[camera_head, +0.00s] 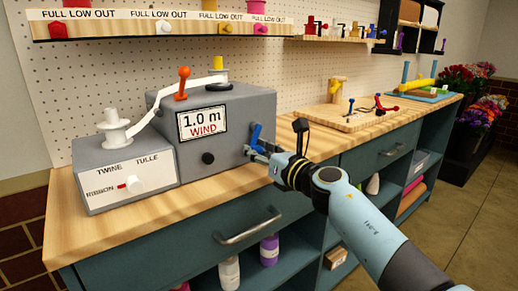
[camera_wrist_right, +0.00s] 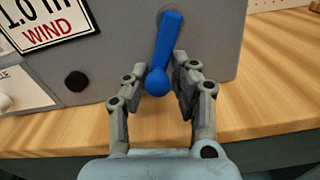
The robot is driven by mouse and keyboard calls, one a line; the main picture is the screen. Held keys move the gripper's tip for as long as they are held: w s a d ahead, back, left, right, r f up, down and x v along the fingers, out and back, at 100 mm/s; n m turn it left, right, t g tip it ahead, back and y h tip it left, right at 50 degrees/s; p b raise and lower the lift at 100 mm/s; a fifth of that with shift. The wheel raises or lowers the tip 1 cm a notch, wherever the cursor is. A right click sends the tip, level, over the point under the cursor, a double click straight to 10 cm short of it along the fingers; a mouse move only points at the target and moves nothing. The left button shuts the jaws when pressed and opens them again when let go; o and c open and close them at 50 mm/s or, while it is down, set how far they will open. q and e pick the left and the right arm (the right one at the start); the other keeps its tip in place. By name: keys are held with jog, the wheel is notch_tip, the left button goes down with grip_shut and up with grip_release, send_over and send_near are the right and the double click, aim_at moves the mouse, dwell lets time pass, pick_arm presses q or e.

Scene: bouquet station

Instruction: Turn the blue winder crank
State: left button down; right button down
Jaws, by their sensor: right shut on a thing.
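The grey winder box (camera_head: 238,108) stands on the wooden counter with a sign reading "1.0 m WIND" (camera_head: 202,122). Its blue crank (camera_head: 256,134) is on the right part of the front face. In the wrist view the blue crank (camera_wrist_right: 168,45) hangs with its round knob at the bottom, leaning slightly left. My right gripper (camera_head: 257,150) reaches in from the right. In the wrist view its fingers (camera_wrist_right: 160,76) are on either side of the crank's lower end, shut on it. My left gripper is not in view.
A smaller grey box (camera_head: 125,170) with a white selector knob stands left of the winder. An orange-topped lever (camera_head: 182,82) is on the winder. A wooden board (camera_head: 340,118) with small tools lies to the right. The counter's front strip (camera_head: 130,222) is clear.

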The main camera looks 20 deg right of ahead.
aim_at(237, 120)
jog(key=m+p, duration=0.1)
jog(key=a+r+m+p, duration=0.1)
jog(key=r+m+p, duration=0.1)
jog(key=m+p, duration=0.1)
jog(key=shift+s+a, duration=0.25)
jog(key=shift+a, duration=0.1)
jog(key=r+m+p, duration=0.1)
jog(key=m+p, duration=0.1)
jog(key=a+r+m+p, duration=0.1)
jog(key=m+p, duration=0.1)
jog(key=shift+s+m, duration=0.1)
jog(key=shift+m, duration=0.2)
notch_tip(237, 120, up, 2)
jog(key=m+p, duration=0.4)
jog(key=shift+d+r+m+p, duration=0.1)
jog(key=shift+r+m+p, duration=0.15)
jog(key=shift+m+p, duration=0.6)
jog(key=shift+r+m+p, duration=0.25)
jog(key=shift+m+p, duration=0.25)
jog(key=shift+m, duration=0.55)
jog(key=c, duration=1.1)
grip_release()
jog(key=shift+d, duration=0.1)
jog(key=shift+c, duration=0.2)
jog(key=shift+f, duration=0.2)
jog(key=shift+f, duration=0.1)
